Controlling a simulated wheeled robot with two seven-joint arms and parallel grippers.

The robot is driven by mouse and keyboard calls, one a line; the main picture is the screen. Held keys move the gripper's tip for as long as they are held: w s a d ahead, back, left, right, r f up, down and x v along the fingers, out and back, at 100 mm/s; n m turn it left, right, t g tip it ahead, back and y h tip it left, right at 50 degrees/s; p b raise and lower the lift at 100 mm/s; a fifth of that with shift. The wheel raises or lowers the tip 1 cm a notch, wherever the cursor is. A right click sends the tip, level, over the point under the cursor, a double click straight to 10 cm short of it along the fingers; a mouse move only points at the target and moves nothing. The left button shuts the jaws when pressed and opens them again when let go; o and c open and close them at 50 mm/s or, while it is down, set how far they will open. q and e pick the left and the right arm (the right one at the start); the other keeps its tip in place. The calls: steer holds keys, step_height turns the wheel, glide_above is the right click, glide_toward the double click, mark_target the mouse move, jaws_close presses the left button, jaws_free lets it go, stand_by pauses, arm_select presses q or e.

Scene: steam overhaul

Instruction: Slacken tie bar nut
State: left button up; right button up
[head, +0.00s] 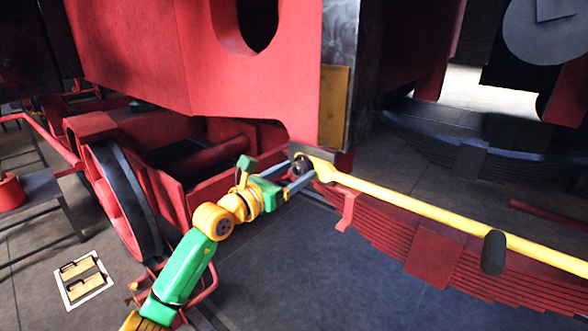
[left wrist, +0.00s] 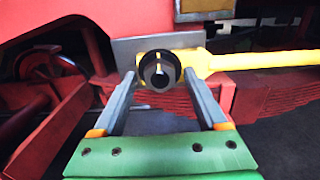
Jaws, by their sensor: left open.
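The dark round nut (head: 300,166) sits at the left end of a long yellow bar (head: 420,206), below the red frame. In the left wrist view the nut (left wrist: 160,72) shows a dark ring with a paler centre. Yellow metal of the bar (left wrist: 245,60) shows on both sides of it; whether it encloses the nut or lies behind it I cannot tell. My left gripper (head: 298,177) is open, its two grey fingers pointing at the nut. In the left wrist view the fingertips stand left and right of the nut; contact is unclear. My right gripper is not in view.
A red leaf spring (head: 380,235) hangs below the yellow bar. A short dark cylinder (head: 493,252) stands across the bar at right. A wheel (head: 122,195) and red framework are at left. The grey floor (head: 300,280) is open below my arm.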

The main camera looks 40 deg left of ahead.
arm_select(q)
steer(key=shift+s+r, duration=0.1)
steer(key=shift+s, duration=0.2)
steer(key=c, duration=0.7)
jaws_close()
